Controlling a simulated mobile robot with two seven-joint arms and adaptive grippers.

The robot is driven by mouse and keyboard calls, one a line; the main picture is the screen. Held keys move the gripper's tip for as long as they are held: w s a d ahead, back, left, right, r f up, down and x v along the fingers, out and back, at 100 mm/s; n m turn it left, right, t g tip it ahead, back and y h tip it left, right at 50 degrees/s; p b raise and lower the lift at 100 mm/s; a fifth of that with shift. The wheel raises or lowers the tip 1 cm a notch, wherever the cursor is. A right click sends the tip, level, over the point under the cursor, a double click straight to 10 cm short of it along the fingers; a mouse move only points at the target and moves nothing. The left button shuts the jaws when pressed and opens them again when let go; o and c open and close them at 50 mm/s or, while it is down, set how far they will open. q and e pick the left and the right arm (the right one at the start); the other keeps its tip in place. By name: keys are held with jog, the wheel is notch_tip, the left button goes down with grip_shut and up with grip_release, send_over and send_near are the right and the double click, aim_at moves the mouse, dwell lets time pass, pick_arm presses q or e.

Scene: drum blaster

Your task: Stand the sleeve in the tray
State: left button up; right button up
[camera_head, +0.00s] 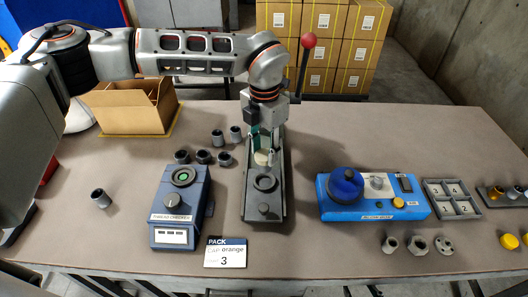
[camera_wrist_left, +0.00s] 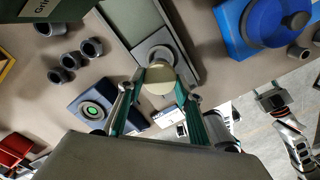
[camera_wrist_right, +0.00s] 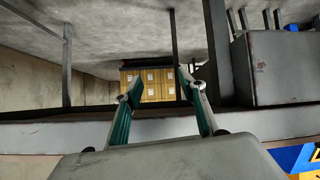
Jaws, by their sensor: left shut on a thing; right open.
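My left gripper (camera_head: 262,155) is shut on a pale, round-faced piece (camera_wrist_left: 158,82), held over the grey press base (camera_head: 264,207). The piece also shows in the head view (camera_head: 262,158); its sides are largely hidden, and I cannot tell if it is the sleeve. The grey tray (camera_head: 453,188) with square compartments lies at the right, beyond the blue device. Several loose grey sleeves, one of them here (camera_head: 235,133), stand or lie left of the press; another (camera_head: 101,198) is alone farther left. My right gripper (camera_wrist_right: 160,82) is open and empty, outside the head view.
A thread checker (camera_head: 180,215) with a green-lit ring and a pack card (camera_head: 225,253) stand at the front. The blue device (camera_head: 330,207), red-knobbed lever (camera_head: 308,41) and open carton (camera_head: 125,108) are obstacles. Small metal parts (camera_head: 417,245) lie front right. The back right table is clear.

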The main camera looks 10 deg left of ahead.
aim_at(264, 154)
pick_arm(q)
jog(key=shift+r+p, duration=0.35)
jog(key=shift+r, duration=0.45)
jog(key=shift+r+p, duration=0.4)
jog(key=shift+r, duration=0.2)
jog(key=shift+r+p, duration=1.1)
jog(key=shift+r, duration=0.7)
jog(key=shift+r+p, duration=0.5)
jog(key=shift+r, duration=0.4)
pick_arm(e)
jog(key=r, duration=0.3)
jog(key=shift+s+d+r, duration=0.2)
jog(key=shift+s+d, duration=0.15)
jog(key=shift+s, duration=0.05)
jog(key=shift+r, duration=0.1)
jog(key=shift+c, duration=0.3)
